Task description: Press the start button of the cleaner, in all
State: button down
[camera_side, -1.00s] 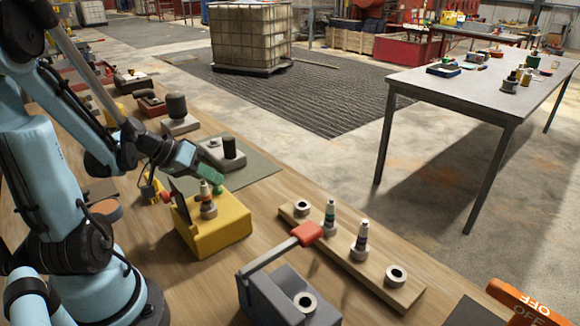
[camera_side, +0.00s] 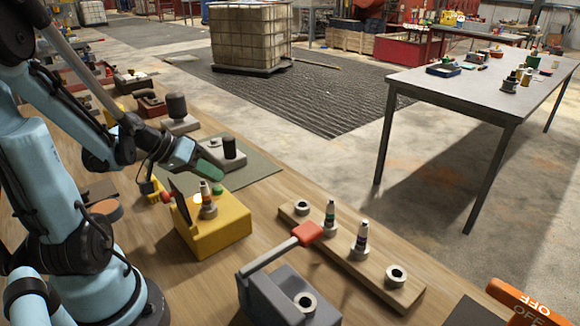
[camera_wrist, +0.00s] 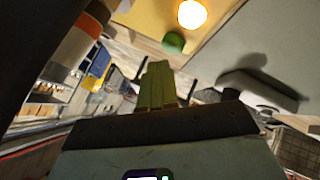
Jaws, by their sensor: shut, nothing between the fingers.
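The cleaner (camera_side: 212,233) is a yellow box on the bench, with a spark plug (camera_side: 206,194) standing upright in its top. A green start button (camera_side: 217,189) sits at its far side and also shows in the wrist view (camera_wrist: 174,42). Beside it a round lamp glows orange-yellow (camera_wrist: 192,14); its glow also shows in the side view (camera_side: 197,198). My gripper (camera_side: 209,169) has green fingers, shut and empty, just above and apart from the button. In the wrist view the fingers (camera_wrist: 158,85) point toward the cleaner's top.
A dark upright plate (camera_side: 181,198) stands at the cleaner's left. A wooden rack (camera_side: 345,258) with two spark plugs lies to the right. A grey block (camera_side: 285,295) with a red-ended lever (camera_side: 307,232) is in front. A grey mat (camera_side: 245,175) lies behind.

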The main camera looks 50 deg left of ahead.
aim_at(213, 188)
jog(key=shift+r, duration=0.2)
jog(key=shift+r, duration=2.45)
jog(key=d+g, duration=0.1)
jog(key=d, duration=0.2)
jog(key=w+d+f+m, duration=0.1)
jog(key=d, duration=0.2)
jog(key=d+m+g+y, duration=0.1)
jog(key=d, duration=0.2)
jog(key=shift+w+f+g, duration=0.25)
jog(key=shift+g, duration=0.05)
jog(key=d+r+m+t+y, duration=0.1)
jog(key=d+m, duration=0.2)
jog(key=d, duration=0.4)
jog(key=shift+d+y, duration=0.15)
jog(key=shift+y, duration=0.25)
